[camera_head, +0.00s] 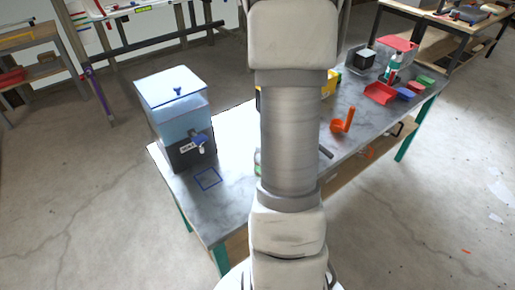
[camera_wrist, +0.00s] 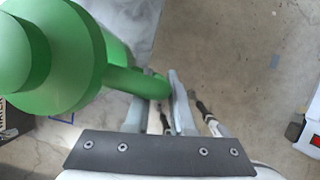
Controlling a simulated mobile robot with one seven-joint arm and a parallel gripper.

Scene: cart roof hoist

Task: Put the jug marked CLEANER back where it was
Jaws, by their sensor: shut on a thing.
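A green jug (camera_wrist: 75,60) with a round cap fills the upper left of the wrist view. My gripper (camera_wrist: 165,92) is shut on the jug's handle, which sits between the two fingers. No CLEANER marking shows on the side facing the wrist camera. In the head view my arm hides the gripper and nearly all of the jug; only a small green patch (camera_head: 257,160) shows at the arm's left edge. I cannot tell whether the jug touches the table.
A grey table (camera_head: 230,205) runs diagonally behind my arm. A water dispenser (camera_head: 178,115) stands on its left end, with a blue square outline (camera_head: 208,179) empty before its tap. An orange scoop (camera_head: 342,124), red bin (camera_head: 381,93) and green-white bottle (camera_head: 393,69) lie to the right.

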